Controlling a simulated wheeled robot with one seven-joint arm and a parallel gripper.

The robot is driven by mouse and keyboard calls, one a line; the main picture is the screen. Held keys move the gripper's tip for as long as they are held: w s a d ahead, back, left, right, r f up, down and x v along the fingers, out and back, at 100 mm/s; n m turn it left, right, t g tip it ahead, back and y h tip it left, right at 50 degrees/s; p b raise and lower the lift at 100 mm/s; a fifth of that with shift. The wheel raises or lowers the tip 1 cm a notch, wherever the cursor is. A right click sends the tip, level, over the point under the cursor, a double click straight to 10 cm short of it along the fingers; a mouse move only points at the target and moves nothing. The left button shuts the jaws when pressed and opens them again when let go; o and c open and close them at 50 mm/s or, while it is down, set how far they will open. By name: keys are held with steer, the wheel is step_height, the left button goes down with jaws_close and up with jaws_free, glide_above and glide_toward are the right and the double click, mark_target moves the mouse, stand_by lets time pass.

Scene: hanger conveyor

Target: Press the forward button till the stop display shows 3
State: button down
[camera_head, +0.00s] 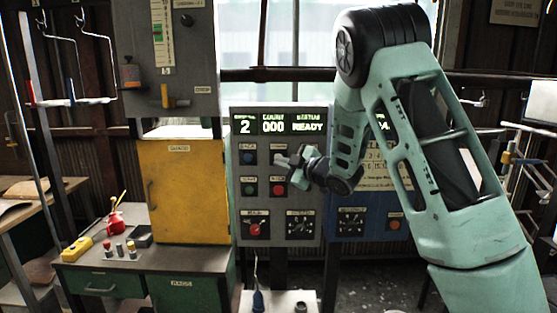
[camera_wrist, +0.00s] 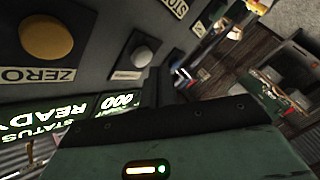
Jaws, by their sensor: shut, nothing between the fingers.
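The grey control panel (camera_head: 263,205) stands in the middle of the head view. Its lit display (camera_head: 279,123) reads 2 in the left field, 000 in the middle and READY on the right. Below are a blue button (camera_head: 248,158), a green button (camera_head: 249,188) and a red button (camera_head: 279,188). Their labels are too small to read, so I cannot tell which is forward. My gripper (camera_head: 284,163) is shut and empty, in front of the upper right button position, partly hiding it. The wrist view shows a yellow button (camera_wrist: 47,38) labelled ZERO and a pale button (camera_wrist: 141,55) near my fingers (camera_wrist: 165,86). Contact cannot be told.
A red knob (camera_head: 256,229) and a dial (camera_head: 300,225) sit low on the panel. A blue panel (camera_head: 372,224) adjoins it at right, partly behind my arm. A yellow cabinet (camera_head: 184,195) stands at left on a green bench (camera_head: 140,268).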

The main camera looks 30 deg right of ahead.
steer(key=shift+w+d, duration=0.1)
steer(key=shift+w, duration=0.05)
stand_by(0.4)
steer(key=shift+w+d+b, duration=0.15)
steer(key=shift+w+b, duration=0.1)
steer(key=shift+b, duration=0.05)
